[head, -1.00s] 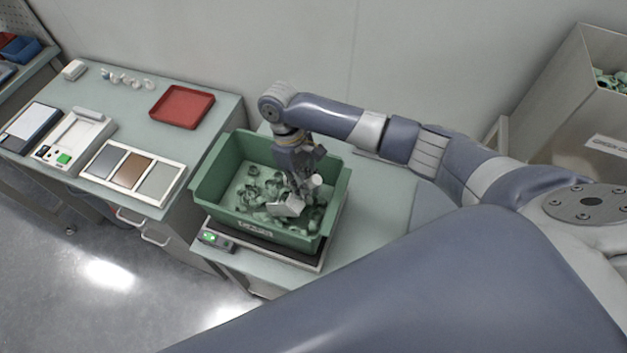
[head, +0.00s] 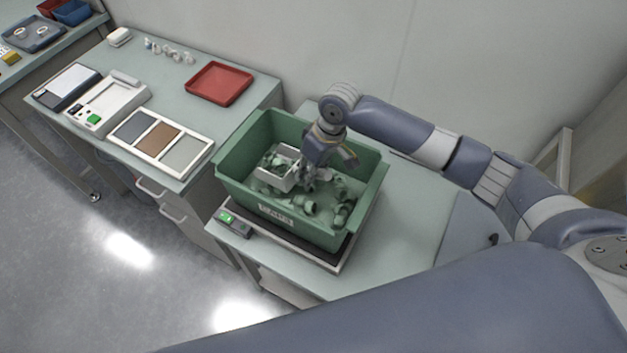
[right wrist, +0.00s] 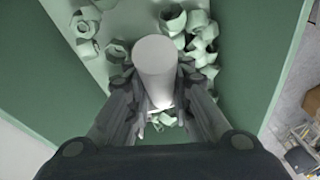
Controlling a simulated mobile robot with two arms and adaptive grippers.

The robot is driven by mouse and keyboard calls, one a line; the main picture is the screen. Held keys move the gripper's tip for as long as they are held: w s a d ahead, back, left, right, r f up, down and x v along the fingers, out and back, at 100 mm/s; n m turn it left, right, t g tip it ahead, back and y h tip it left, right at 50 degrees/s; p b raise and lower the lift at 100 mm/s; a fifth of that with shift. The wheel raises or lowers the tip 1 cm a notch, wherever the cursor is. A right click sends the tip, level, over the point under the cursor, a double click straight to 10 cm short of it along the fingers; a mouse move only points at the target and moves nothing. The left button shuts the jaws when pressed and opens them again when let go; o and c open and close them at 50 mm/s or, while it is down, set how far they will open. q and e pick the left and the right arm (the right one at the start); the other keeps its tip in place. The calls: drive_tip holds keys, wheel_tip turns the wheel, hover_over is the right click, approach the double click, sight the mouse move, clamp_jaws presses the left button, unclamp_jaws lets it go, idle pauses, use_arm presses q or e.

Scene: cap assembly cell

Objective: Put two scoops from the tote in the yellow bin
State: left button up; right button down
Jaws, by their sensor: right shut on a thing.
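The green tote (head: 300,222) stands on a scale, with several pale green caps (head: 340,205) loose on its floor. My right gripper (head: 310,174) reaches down into the tote and is shut on the handle of a light grey scoop (head: 291,182). The scoop is inside the tote at its left part, with some caps in or right behind its pan. In the right wrist view the fingers (right wrist: 155,108) close around the pale round handle (right wrist: 154,62), with caps (right wrist: 200,40) beyond. My left gripper is not in view. I cannot make out a yellow bin.
A scale display (head: 232,222) glows green at the tote's front left. The left bench holds a red tray (head: 219,84), a three-panel board (head: 160,141) and a white device (head: 108,103). A small yellow item (head: 10,57) lies at the far left. Bench right of the tote is clear.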

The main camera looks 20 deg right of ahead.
drive_tip(key=shift+s+d+r+t+y+p, duration=0.25)
drive_tip(key=shift+s+r+t+y+p, duration=0.05)
drive_tip(key=shift+p, duration=0.65)
drive_tip(key=shift+s+d+t, duration=0.15)
drive_tip(key=shift+s+t, duration=0.05)
drive_tip(key=shift+t, duration=0.1)
drive_tip(key=shift+t+y, duration=0.8)
drive_tip(key=r+p, duration=0.2)
drive_tip(key=s+d+r+p, duration=0.1)
drive_tip(key=r+p, duration=0.4)
drive_tip(key=r, duration=0.1)
drive_tip(key=shift+s+d+p, duration=0.15)
drive_tip(key=shift+s+p, duration=0.2)
drive_tip(key=v, duration=0.5)
drive_tip(key=shift+s+f, duration=0.15)
drive_tip(key=shift+s, duration=0.25)
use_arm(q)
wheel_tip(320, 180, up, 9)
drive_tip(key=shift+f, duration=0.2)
use_arm(e)
drive_tip(key=shift+s+d+r, duration=0.15)
drive_tip(key=shift+s+r, duration=0.25)
drive_tip(key=shift+r, duration=0.4)
